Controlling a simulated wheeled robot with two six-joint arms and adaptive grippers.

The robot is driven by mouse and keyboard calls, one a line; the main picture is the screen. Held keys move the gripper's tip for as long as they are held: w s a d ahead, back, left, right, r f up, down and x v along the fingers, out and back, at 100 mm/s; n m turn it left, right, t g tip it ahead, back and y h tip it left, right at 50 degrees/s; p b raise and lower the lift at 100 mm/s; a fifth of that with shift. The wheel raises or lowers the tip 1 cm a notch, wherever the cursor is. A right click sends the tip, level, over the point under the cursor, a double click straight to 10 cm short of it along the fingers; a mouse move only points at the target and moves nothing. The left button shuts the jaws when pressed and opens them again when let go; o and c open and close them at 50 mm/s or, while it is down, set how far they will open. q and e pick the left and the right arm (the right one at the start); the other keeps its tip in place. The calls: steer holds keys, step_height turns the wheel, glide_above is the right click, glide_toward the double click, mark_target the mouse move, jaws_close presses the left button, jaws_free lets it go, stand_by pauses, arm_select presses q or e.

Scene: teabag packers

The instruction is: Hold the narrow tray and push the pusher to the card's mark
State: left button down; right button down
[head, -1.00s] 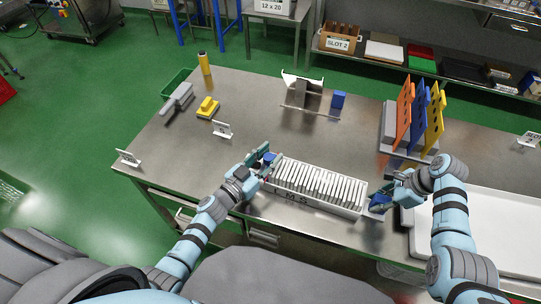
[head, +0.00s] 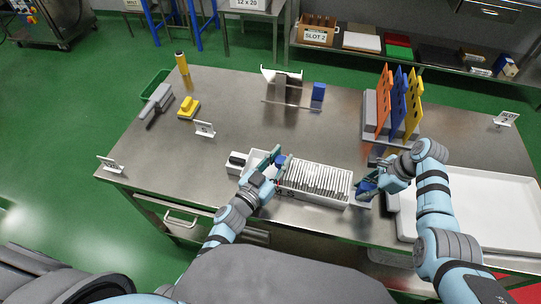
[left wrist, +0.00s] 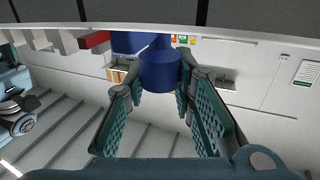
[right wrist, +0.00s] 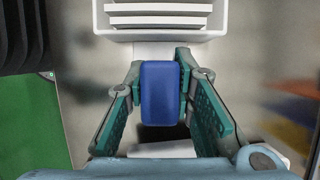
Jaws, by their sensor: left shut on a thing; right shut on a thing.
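The narrow white tray (head: 312,198) lies near the table's front edge with a row of upright white packets (head: 315,178) in it. My left gripper (head: 278,163) is shut on a blue knob, taken as the pusher's (left wrist: 160,72), at the left end of the packet row. The rest of the pusher is mostly hidden by my gripper. My right gripper (head: 365,187) is shut on the blue handle (right wrist: 161,95) at the tray's right end. The tray end (right wrist: 160,35) shows in the right wrist view. A small standing card (head: 204,130) is behind the tray; its print is unreadable.
A white tray (head: 480,240) lies at right. Orange, blue and yellow boards (head: 398,105) stand behind my right arm. The table's middle is clear.

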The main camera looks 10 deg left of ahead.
arm_select(q)
steer(key=c, duration=1.3)
jaws_free()
